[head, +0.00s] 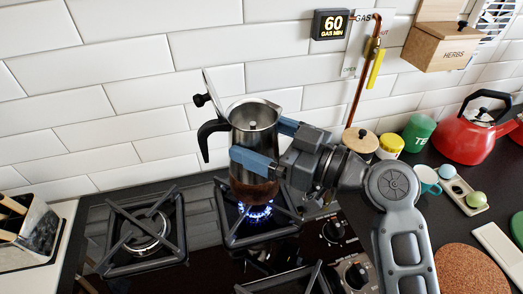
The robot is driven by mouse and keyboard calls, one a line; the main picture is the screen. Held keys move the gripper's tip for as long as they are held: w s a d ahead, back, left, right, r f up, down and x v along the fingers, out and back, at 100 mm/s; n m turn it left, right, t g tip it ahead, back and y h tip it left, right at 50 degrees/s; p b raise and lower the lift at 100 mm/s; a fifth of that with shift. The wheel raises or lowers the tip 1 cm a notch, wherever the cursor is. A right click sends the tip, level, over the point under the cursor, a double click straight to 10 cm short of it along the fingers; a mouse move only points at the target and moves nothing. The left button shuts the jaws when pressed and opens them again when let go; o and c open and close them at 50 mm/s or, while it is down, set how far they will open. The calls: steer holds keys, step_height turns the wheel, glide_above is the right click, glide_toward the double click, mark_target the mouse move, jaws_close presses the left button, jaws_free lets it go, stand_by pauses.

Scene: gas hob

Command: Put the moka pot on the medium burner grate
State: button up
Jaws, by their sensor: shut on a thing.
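The moka pot (252,122) is a silver metal pot, upright, with a black handle on its left and its lid tipped open at the back left. My gripper (259,142) is shut on the pot from the right, one blue finger across the front and the other behind. The pot is over the back right grate (231,237), where a blue flame (257,211) burns below it. I cannot tell whether its base touches the grate. Another grate (176,247) is at the left with no flame, and part of a third (316,277) shows in front.
Control knobs (334,230) line the hob's right side. A copper gas pipe (358,100) with a yellow lever runs down the tiled wall behind. A red kettle (462,140), green tin (418,134) and small jars stand at the right. A utensil holder (28,235) stands at the left.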

mark_target(276, 160)
steer(key=shift+f, duration=1.95)
steer(key=o, duration=1.7)
steer(key=shift+f, duration=0.1)
steer(key=shift+r+p, duration=0.2)
steer(key=shift+p, duration=0.15)
steer(key=b+v, duration=0.2)
steer(key=v, duration=1)
steer(key=shift+b, duration=0.4)
